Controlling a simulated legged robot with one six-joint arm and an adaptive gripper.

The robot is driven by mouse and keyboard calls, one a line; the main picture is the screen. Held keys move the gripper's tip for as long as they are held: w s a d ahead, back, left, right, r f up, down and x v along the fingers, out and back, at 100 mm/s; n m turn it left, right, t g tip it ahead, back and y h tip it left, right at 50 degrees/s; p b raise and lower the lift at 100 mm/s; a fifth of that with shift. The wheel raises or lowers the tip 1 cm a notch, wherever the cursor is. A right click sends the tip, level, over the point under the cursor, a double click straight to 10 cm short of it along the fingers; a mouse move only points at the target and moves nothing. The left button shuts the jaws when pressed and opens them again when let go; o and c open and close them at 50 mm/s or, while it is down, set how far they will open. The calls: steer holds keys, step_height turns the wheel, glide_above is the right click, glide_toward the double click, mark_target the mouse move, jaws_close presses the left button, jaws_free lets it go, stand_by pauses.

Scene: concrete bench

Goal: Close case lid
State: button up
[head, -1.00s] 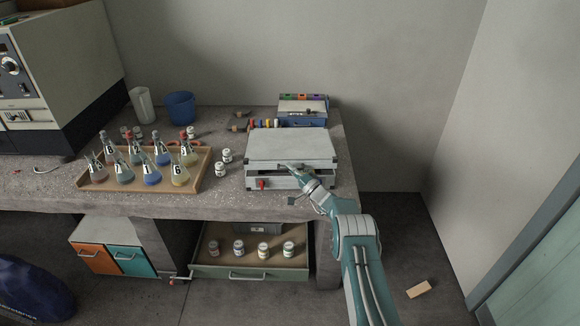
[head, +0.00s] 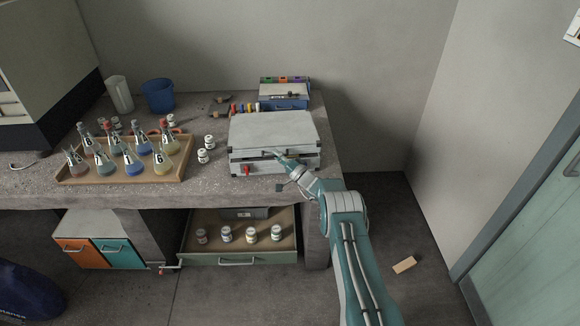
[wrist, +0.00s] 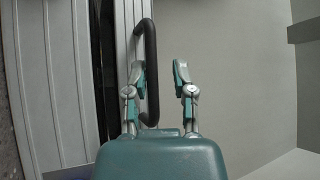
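The case is a pale grey box on the bench near its right end, with its lid (head: 272,128) over the base (head: 302,161). A thin dark gap shows between them at the front in the head view. The wrist view shows a dark gap (wrist: 106,60) too, with a black loop handle (wrist: 152,50) beside it. My gripper (head: 276,153) is at the case's front edge. In the wrist view my gripper (wrist: 159,67) has its fingers apart, with the handle's outer bar between them and free space before the right finger. The case's inside is hidden.
A red latch-like part (head: 247,169) is on the case front. White jars (head: 204,156) and a wooden tray (head: 179,174) of flasks stand left. A blue box (head: 283,103) is behind. An open drawer (head: 238,260) with jars juts out below the bench.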

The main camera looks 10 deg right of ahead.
steer(key=v, duration=1)
steer(key=shift+s+d+f, duration=0.1)
steer(key=shift+s, duration=0.05)
steer(key=s+a+r+n+g+y, duration=0.1)
steer(key=s+a+r+n+g, duration=0.1)
steer(key=a+r+g, duration=0.45)
steer(key=s+a+r+n+g+y, duration=0.2)
steer(key=a+r, duration=0.1)
steer(key=r, duration=0.6)
steer(key=s+a+r+n+g+h, duration=0.3)
steer(key=s+a+r+g, duration=0.2)
steer(key=s+r, duration=0.45)
steer(key=s+r+g+h, duration=0.1)
steer(key=s+r+h, duration=0.2)
steer(key=s, duration=0.6)
steer(key=s+r+h, duration=0.3)
steer(key=s, duration=0.6)
steer(key=s+d+t+h, duration=0.1)
steer(key=s+d+h, duration=0.2)
steer(key=s, duration=0.5)
steer(key=s+d+t+h, duration=0.2)
steer(key=s+d+h, duration=0.2)
steer(key=s, duration=0.4)
steer(key=shift+d, duration=0.5)
